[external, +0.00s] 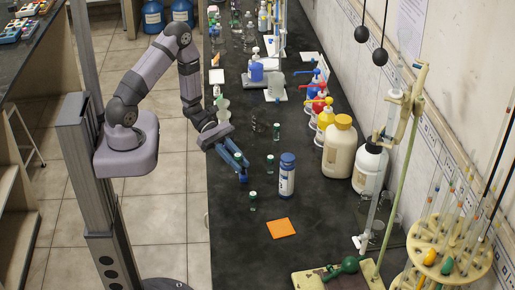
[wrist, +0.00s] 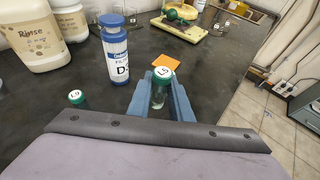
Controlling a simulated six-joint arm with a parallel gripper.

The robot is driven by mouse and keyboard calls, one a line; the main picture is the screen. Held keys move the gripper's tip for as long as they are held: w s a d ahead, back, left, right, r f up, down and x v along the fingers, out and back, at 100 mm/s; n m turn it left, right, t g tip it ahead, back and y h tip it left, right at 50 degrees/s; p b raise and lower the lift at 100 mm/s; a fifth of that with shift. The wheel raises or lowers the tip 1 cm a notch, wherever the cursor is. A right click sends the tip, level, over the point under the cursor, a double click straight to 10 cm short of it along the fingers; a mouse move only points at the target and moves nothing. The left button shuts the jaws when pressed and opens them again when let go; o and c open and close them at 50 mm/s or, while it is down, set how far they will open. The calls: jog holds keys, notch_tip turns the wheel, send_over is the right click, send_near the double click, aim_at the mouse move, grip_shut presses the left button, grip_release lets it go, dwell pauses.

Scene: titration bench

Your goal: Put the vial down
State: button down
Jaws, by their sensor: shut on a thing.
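My gripper (external: 243,177) has blue fingers and is low over the black bench. In the wrist view its fingers (wrist: 161,86) are shut on a small clear vial (wrist: 158,99) with a green-rimmed white cap marked with writing. The vial looks roughly upright, cap upward; its lower end is hidden in the wrist view. In the external view a vial (external: 253,201) shows just below and right of the fingertips; I cannot tell for certain that it is the held one. An orange square card (external: 280,228) lies flat on the bench beyond the vial and also shows in the wrist view (wrist: 165,61).
A blue-capped white bottle (external: 288,177) stands close right of my gripper. Other capped vials (external: 270,162) (external: 276,131) stand farther back. Large jugs (external: 338,150) and a burette stand (external: 400,130) line the wall side. The bench around the orange card is clear.

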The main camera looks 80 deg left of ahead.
jog(key=shift+d, duration=0.1)
jog(key=shift+d+f, duration=0.2)
jog(key=shift+d, duration=0.1)
jog(key=s+d+f+m+g+h+b, duration=0.1)
jog(key=d+m+g+b, duration=0.35)
jog(key=d, duration=0.65)
jog(key=d+m+g+h+b, duration=0.2)
jog(key=d+m+g+b, duration=0.3)
jog(key=d, duration=0.7)
jog(key=w+d+r+n+t+y+b, duration=0.1)
jog(key=w+r+n+t, duration=0.2)
jog(key=w+n+t, duration=0.3)
jog(key=shift+w+d+t+b, duration=0.3)
jog(key=shift+w+d+t, duration=0.05)
jog(key=shift+w, duration=0.15)
jog(key=shift+f+n, duration=0.15)
jog(key=shift+n, duration=0.1)
jog(key=shift+f+p, duration=0.3)
jog(key=shift+f, duration=2.55)
